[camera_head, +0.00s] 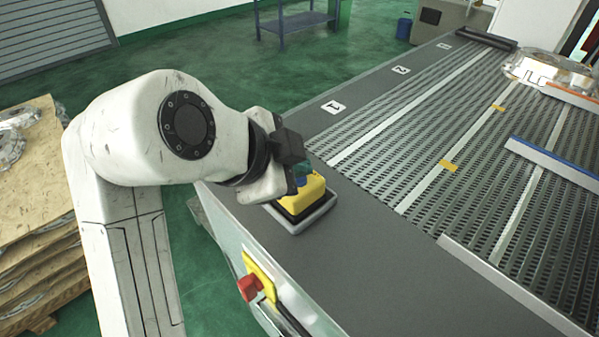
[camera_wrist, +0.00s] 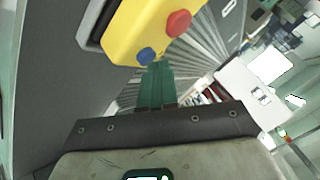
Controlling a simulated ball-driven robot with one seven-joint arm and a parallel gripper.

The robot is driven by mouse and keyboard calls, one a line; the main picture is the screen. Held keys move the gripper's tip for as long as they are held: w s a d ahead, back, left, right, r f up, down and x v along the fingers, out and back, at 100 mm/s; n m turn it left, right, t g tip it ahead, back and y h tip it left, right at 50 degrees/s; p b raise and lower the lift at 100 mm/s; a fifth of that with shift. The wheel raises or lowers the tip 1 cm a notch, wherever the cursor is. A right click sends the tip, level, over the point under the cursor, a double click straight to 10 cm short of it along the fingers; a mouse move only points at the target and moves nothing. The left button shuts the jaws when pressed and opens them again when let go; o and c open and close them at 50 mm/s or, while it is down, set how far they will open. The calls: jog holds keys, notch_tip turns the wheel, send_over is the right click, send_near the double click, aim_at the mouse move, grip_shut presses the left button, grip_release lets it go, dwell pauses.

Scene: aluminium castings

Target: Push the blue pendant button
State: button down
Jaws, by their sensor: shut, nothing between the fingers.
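The blue button (camera_wrist: 147,56) is a small round knob on a yellow pendant box (camera_wrist: 125,40), beside a larger red button (camera_wrist: 178,23). In the head view the yellow pendant (camera_head: 312,191) sits in a grey holder (camera_head: 297,221) on the dark side strip of the conveyor table, partly hidden by my gripper. My gripper (camera_wrist: 158,68) is shut and empty, its green fingers pressed together. The fingertips are right by the blue button in the wrist view; I cannot tell whether they touch it. In the head view my gripper (camera_head: 303,168) is over the pendant.
A red knob on a yellow plate (camera_head: 250,288) is on the table's side, below the pendant. The slatted conveyor (camera_head: 450,130) extends right, with metal rails and a casting (camera_head: 550,72) at the far right. A stacked pallet (camera_head: 35,200) stands at left. Green floor is open behind.

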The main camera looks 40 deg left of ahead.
jog(key=shift+r+p, duration=0.3)
jog(key=shift+r, duration=0.35)
jog(key=shift+r+p, duration=1.7)
jog(key=shift+r, duration=0.85)
jog(key=shift+f, duration=0.15)
